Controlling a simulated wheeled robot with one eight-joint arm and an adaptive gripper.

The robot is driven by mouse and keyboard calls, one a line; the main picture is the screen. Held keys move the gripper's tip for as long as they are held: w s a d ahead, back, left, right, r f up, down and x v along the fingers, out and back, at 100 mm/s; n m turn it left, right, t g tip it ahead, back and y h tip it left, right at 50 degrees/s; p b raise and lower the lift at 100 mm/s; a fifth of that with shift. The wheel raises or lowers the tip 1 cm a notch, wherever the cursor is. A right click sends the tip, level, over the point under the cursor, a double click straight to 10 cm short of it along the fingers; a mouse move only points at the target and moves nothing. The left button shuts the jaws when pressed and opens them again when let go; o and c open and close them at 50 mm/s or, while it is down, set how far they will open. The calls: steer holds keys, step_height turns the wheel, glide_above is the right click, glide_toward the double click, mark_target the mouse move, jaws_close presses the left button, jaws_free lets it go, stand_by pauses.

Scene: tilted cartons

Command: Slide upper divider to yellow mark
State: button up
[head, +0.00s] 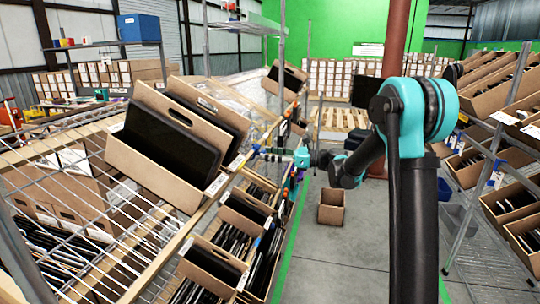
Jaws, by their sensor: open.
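A large tilted carton (150,172) sits on the wire rack at the left, its open side facing up and right. A black panel (168,138) stands slanted in it, and a brown cardboard panel with a hand slot (181,116) rises behind the black one. I cannot tell for certain which panel is the upper divider. I cannot pick out a distinct yellow mark. My gripper (257,152) is small in view, at the end of my teal and black arm, just right of the carton near the rack's edge. It is open and appears apart from the panels.
A tan rail (160,262) runs along the rack's front edge. Smaller cartons with black contents (212,262) sit below it. An open box (331,207) stands on the aisle floor. Another rack with tilted cartons (500,85) lines the right. The aisle floor between is mostly clear.

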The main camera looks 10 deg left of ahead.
steer(key=shift+c, duration=0.6)
jaws_close()
steer(key=shift+s, duration=0.1)
steer(key=s+a, duration=0.1)
steer(key=s, duration=1.4)
steer(key=shift+s+a, duration=0.1)
steer(key=shift+s, duration=0.05)
steer(key=shift+o, duration=0.6)
jaws_free()
steer(key=d, duration=1.2)
steer(key=shift+s, duration=0.45)
